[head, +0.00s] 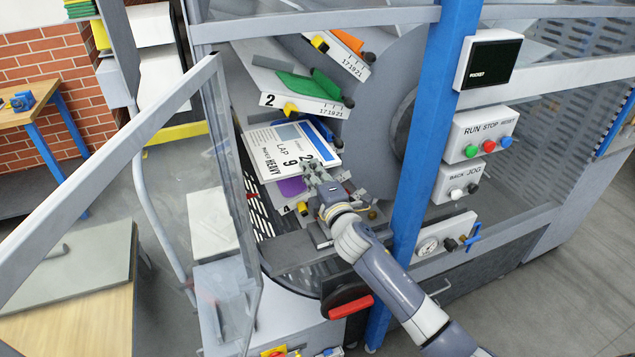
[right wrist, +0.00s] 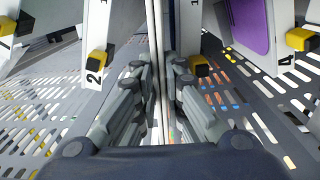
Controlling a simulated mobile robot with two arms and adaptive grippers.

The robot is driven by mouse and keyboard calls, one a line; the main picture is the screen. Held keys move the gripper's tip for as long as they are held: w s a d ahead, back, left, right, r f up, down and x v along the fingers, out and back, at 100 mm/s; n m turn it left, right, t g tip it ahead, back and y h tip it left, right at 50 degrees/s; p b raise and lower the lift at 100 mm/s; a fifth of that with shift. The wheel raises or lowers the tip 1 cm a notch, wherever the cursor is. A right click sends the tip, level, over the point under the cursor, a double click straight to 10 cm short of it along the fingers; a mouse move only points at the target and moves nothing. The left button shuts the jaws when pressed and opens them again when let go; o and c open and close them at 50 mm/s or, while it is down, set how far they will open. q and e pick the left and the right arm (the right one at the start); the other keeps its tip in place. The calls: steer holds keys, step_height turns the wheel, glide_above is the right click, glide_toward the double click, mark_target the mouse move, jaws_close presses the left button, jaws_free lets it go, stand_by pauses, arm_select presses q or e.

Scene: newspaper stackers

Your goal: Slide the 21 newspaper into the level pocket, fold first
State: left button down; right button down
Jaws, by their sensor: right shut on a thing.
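My right gripper (head: 318,181) is shut on the near right edge of a newspaper (head: 268,148). Its face reads "LAP", "9" and "HEAVY", with a "2" beside my fingers; any digit after it is hidden. In the right wrist view the fingers (right wrist: 160,100) close on the newspaper (right wrist: 158,35), seen nearly edge-on. The newspaper is inside the machine, below a pocket (head: 300,104) marked "2" with a green piece. A lower pocket with a purple piece (head: 292,187) is partly covered. I cannot tell whether the newspaper touches a pocket. My left gripper is out of view.
An open clear guard door (head: 232,170) stands left of the opening, and a blue post (head: 433,130) stands right. A slotted grey plate (right wrist: 255,105) lies below the gripper. Yellow-tipped parts (right wrist: 98,62) stand close on both sides. A red handle (head: 350,307) sits below the opening.

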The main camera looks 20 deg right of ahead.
mark_target(300, 151)
steer(key=w+b, duration=0.1)
steer(key=w, duration=0.3)
steer(key=w+b, duration=0.2)
steer(key=w, duration=0.2)
steer(key=shift+w+a+f, duration=0.1)
steer(key=shift+w+a, duration=0.1)
steer(key=shift+w, duration=0.05)
steer(key=shift+s+f+b, duration=0.1)
steer(key=shift+f+b, duration=0.35)
steer(key=shift+b, duration=0.05)
steer(key=shift+f, duration=0.2)
steer(key=shift+d, duration=0.8)
stand_by(0.9)
steer(key=c, duration=1.6)
jaws_free()
